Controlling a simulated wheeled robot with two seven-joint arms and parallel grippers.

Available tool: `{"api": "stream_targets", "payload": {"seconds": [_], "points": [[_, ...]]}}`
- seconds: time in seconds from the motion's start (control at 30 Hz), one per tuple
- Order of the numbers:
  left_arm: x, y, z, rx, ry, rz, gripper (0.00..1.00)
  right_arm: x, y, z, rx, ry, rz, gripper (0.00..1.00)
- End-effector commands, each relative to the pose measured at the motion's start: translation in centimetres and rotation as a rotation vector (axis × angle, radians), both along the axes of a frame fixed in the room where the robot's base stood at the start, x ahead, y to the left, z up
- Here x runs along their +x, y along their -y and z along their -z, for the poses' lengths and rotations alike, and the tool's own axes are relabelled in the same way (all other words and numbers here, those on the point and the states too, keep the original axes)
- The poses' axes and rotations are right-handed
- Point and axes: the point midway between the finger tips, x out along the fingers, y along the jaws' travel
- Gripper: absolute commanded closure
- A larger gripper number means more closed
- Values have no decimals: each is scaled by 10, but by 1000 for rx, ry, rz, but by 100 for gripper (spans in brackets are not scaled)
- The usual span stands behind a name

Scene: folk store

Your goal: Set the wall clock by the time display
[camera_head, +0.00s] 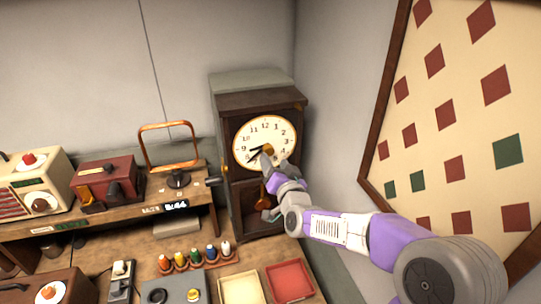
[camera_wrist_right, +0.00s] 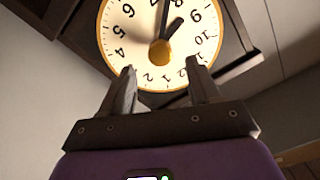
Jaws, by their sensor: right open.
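The wall clock (camera_head: 247,132) has a round cream face in a dark wooden case in the back corner. It also shows, turned upside down, in the right wrist view (camera_wrist_right: 115,40). Its short hand points between 8 and 9, its long hand between 7 and 8. A brass knob (camera_wrist_right: 160,53) sits at the face's centre. The time display (camera_head: 176,205) glows white on the shelf's front edge; its small digits look like 8:44. My right gripper (camera_head: 267,161) is open in front of the lower face, its fingers (camera_wrist_right: 161,72) apart and empty, pointing at the knob. My left gripper is not in view.
A wooden shelf (camera_head: 110,218) at left holds a cream radio (camera_head: 50,172), a red box (camera_head: 92,178) and a copper-coloured frame (camera_head: 143,147). Colored pegs (camera_head: 195,257) and a red tray (camera_head: 305,285) lie below. A patterned board (camera_head: 440,100) hangs on the right wall.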

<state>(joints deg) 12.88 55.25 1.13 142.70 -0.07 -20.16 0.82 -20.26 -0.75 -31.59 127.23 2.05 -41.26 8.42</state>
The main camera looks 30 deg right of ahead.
Motion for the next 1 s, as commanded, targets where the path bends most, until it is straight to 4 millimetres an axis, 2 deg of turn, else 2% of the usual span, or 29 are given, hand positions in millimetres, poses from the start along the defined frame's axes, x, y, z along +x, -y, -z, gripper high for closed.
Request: {"api": "stream_targets", "payload": {"seconds": [0.47,1.0], "points": [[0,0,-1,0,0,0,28,47,11,0,-3,-2,-1,38],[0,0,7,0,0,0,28,50,13,0,0,0,0,38]]}}
